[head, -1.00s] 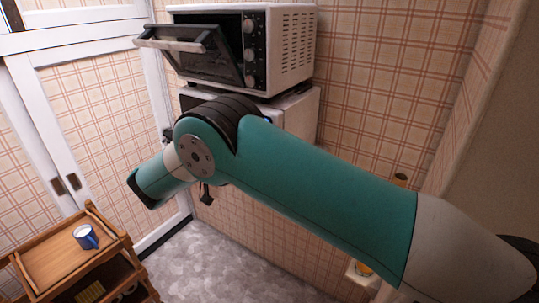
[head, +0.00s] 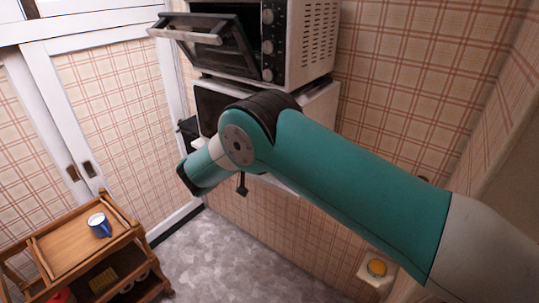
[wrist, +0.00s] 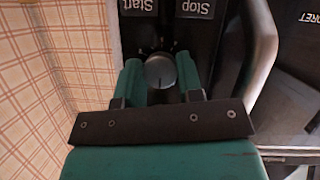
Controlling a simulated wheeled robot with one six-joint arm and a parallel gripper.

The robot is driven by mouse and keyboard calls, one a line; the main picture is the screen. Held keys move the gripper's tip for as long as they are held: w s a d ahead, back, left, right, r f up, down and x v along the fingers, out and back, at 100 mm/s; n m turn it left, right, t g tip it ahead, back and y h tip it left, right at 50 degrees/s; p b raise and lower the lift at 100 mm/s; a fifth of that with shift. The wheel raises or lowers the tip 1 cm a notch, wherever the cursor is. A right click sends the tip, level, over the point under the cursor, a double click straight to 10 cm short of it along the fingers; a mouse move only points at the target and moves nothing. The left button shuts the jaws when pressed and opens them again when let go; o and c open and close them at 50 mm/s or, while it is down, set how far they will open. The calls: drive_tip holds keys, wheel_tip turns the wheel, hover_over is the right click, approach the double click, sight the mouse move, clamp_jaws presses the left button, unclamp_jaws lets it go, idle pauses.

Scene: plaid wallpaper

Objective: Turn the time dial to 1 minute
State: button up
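The time dial (wrist: 160,70) is a round grey knob on a dark control panel in the wrist view. It lies beside the Start (wrist: 139,6) and Stop (wrist: 195,8) buttons, whose labels read upside down. My gripper (wrist: 160,76) has its two green fingers apart, one on each side of the dial. I cannot tell whether they touch it. In the head view the microwave (head: 211,104) stands under the toaster oven, partly hidden by my arm. The dial and my fingertips are hidden there.
The toaster oven (head: 308,45) stands above with its door (head: 205,35) hanging open. A curved handle (wrist: 264,55) is just right of my gripper in the wrist view. A wooden cart (head: 70,245) with a blue mug (head: 99,225) stands lower left. Grey floor is clear between.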

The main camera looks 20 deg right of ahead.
drive_tip(key=shift+f+b, duration=0.15)
drive_tip(key=shift+b, duration=0.35)
drive_tip(key=shift+c, duration=0.3)
drive_tip(key=m+b, duration=0.1)
drive_tip(key=b, duration=0.2)
drive_tip(key=t+b, duration=0.1)
drive_tip(key=b, duration=0.1)
drive_tip(key=shift+f+m+y+b, duration=0.35)
drive_tip(key=shift+m+y+b, duration=0.05)
drive_tip(key=m+b, duration=0.1)
drive_tip(key=b, duration=0.3)
drive_tip(key=m+t+b, duration=0.1)
drive_tip(key=b, duration=0.4)
drive_tip(key=m+t+y+b, duration=0.1)
drive_tip(key=b, duration=0.3)
drive_tip(key=shift+s+d+f+b, duration=0.15)
drive_tip(key=shift+f+b, duration=0.1)
drive_tip(key=shift+b, duration=0.15)
drive_tip(key=m+t+b, duration=0.1)
drive_tip(key=m+b, duration=0.1)
drive_tip(key=b, duration=0.6)
drive_tip(key=shift+r+y, duration=0.15)
drive_tip(key=shift+y, duration=0.15)
drive_tip(key=m+t+b, duration=0.1)
drive_tip(key=b, duration=0.2)
drive_tip(key=shift+r+b, duration=0.3)
drive_tip(key=shift+b, duration=0.1)
drive_tip(key=shift+r+m+b, duration=0.2)
drive_tip(key=shift+m+b, duration=0.1)
